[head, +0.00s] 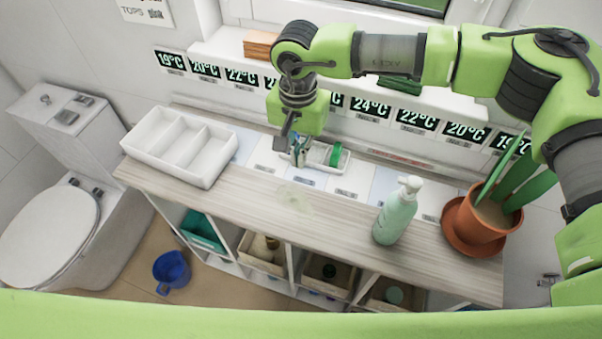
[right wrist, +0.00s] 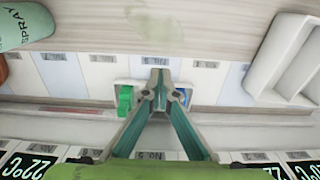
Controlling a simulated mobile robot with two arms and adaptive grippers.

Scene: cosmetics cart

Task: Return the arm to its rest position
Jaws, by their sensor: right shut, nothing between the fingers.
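My right arm (head: 440,50) reaches in from the right and spans the back of the counter. My right gripper (head: 298,158) points down over a small white tray (head: 345,166) near the wall. It also shows in the right wrist view (right wrist: 158,78), where its two fingers meet at the tips with nothing between them. A green item (head: 336,155) lies in the tray beside the gripper, and it shows left of the fingers in the wrist view (right wrist: 125,98). The gripper hides part of the tray. My left gripper is not in view.
A white divided box (head: 181,140) stands at the counter's left end. A green spray bottle (head: 396,211) and a potted plant (head: 478,215) stand to the right. Temperature labels (head: 370,107) line the wall.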

